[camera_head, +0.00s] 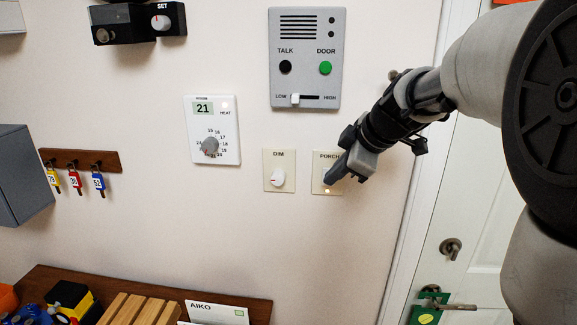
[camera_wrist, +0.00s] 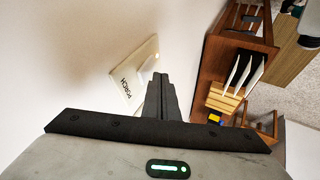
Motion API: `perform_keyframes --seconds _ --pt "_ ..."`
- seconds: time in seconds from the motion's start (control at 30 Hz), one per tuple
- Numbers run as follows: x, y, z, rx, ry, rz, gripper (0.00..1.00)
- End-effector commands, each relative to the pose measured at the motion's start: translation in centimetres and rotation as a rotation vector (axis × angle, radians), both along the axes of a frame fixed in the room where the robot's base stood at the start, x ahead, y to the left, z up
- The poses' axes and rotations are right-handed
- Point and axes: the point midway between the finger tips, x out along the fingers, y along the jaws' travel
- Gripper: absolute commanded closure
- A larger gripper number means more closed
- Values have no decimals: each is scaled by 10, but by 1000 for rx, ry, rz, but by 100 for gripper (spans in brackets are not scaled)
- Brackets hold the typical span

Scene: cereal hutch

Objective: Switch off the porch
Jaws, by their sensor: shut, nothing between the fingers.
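The porch switch plate (camera_head: 319,184) is a small cream plate on the wall, marked PORCH, to the right of the DIM plate. A small light glows near its lower edge. My gripper (camera_head: 329,180) is shut and empty, with its tips in front of the plate's middle, covering the switch itself. In the wrist view the plate (camera_wrist: 124,78) shows tilted behind and left of the shut fingers (camera_wrist: 161,82). The fingertips look very near or touching the plate; I cannot tell which.
The DIM knob (camera_head: 278,177) is close on the left, the thermostat (camera_head: 212,130) farther left. The intercom panel (camera_head: 306,58) is above. A white door (camera_head: 475,215) with a handle is right. A wooden shelf (camera_head: 255,308) runs below; key hooks (camera_head: 80,160) hang at left.

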Motion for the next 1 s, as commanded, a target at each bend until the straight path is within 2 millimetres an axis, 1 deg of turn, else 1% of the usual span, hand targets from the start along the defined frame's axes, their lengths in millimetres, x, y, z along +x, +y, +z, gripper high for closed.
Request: perform_keyframes --seconds 0.1,0.2,0.53,0.67,0.73,1.0 --pt "9 -2 2 0 1 0 100" --pt "12 -2 2 0 1 0 100" --pt "13 -3 3 1 4 1 100" --pt "21 -4 9 13 57 2 100" --pt "21 -4 4 14 71 2 100" --pt "21 -4 6 14 66 1 100"
